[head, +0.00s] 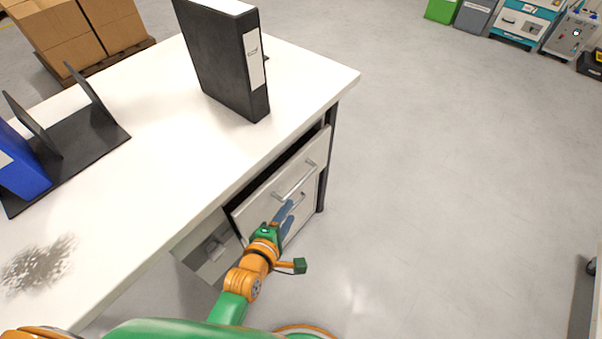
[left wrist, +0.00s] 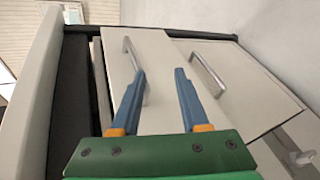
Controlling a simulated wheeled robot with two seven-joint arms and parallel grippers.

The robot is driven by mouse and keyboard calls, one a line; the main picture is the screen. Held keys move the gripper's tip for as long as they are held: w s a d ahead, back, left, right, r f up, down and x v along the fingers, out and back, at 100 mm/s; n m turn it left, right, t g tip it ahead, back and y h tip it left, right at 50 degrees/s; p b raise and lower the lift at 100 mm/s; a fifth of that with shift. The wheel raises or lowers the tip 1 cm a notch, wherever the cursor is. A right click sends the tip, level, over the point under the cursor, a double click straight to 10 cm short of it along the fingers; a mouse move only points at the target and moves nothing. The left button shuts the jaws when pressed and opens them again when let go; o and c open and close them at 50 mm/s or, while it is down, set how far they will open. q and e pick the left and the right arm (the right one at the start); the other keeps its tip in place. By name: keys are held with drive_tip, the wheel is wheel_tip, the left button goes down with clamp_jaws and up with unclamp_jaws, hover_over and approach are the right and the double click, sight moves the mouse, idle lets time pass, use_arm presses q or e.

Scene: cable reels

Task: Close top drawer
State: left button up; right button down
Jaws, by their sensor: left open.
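The top drawer (head: 278,188) has a light grey front with a metal bar handle (head: 297,180). It stands partly out from under the white desk top, with a dark gap behind its front. In the left wrist view the top drawer front (left wrist: 155,110) is tilted, with its handle (left wrist: 134,66) near the left finger. My left gripper (head: 288,209) is in front of the drawer fronts, just below the top handle. It also shows in the left wrist view (left wrist: 160,78), open and empty; contact with the front cannot be told. My right gripper is not in view.
A lower drawer (left wrist: 240,82) with its own handle lies beside the top one. The desk top (head: 190,150) carries a black binder (head: 225,60), a black bookend stand (head: 85,145) and a blue binder (head: 20,165). The floor (head: 430,180) to the right is clear.

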sight(297, 188)
use_arm(q)
drive_tip(key=w+n+b, duration=0.1)
drive_tip(key=w+b, duration=0.2)
drive_tip(key=w+d+n+t+b, duration=0.1)
drive_tip(key=w+b, duration=0.2)
drive_tip(key=w+d+n+t+b, duration=0.1)
drive_tip(key=w+n+b, duration=0.1)
drive_tip(key=w, duration=0.1)
drive_tip(key=shift+w+r+b, duration=0.1)
drive_tip(key=shift+r+b, duration=0.05)
drive_tip(key=shift+b, duration=0.25)
clamp_jaws()
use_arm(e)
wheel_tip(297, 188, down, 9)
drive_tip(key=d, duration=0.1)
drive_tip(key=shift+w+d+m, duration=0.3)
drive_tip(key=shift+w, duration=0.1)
